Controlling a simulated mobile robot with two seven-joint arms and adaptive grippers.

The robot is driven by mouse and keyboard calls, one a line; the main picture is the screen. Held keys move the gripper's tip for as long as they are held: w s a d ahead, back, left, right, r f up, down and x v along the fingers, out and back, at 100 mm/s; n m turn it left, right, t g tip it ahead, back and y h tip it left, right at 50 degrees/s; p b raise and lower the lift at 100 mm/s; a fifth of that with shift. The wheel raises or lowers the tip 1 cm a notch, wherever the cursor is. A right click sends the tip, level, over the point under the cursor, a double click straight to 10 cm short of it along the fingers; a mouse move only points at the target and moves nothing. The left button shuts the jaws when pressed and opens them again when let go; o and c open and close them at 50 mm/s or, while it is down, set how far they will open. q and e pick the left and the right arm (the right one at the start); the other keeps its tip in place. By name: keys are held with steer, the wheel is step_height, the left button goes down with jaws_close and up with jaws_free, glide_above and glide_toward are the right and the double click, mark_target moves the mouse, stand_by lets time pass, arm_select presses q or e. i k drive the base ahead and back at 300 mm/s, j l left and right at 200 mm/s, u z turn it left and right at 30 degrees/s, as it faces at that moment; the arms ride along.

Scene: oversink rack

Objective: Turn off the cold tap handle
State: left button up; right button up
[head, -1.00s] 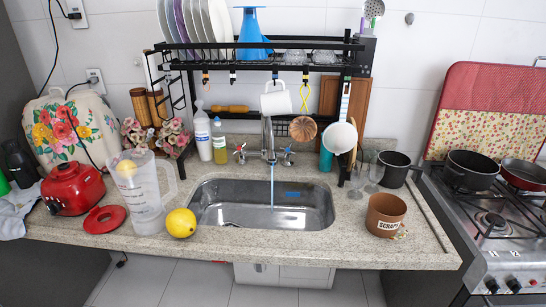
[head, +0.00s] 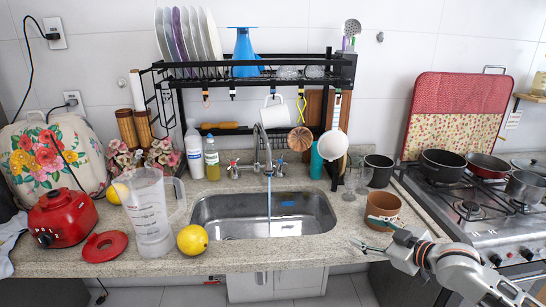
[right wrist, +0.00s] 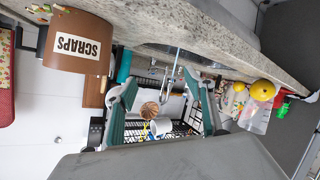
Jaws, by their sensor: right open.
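The chrome faucet (head: 262,145) stands behind the sink (head: 205,217), and a stream of water (head: 269,205) runs from it into the basin. One tap handle (head: 233,168) is left of the spout and looks reddish. The other tap handle (head: 279,169) is right of it; its colour is too small to tell now, but it looked bluish earlier. My right gripper (head: 370,236) is open and empty near the counter's front right, well apart from both handles. In the right wrist view its two fingers (right wrist: 160,82) are spread with nothing between them. My left gripper is not in view.
A brown scraps pot (head: 382,207) stands close behind my right gripper, with glasses and a dark mug (head: 378,172) beyond. The black rack (head: 250,82) spans the sink, with hanging utensils. A lemon (head: 192,240) and pitcher (head: 150,215) stand left. The stove (head: 480,215) is right.

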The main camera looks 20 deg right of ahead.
mark_target(280, 162)
steer(key=i+j, duration=0.15)
steer(key=i, duration=0.4)
steer(key=i+j, duration=0.15)
steer(key=i, duration=0.45)
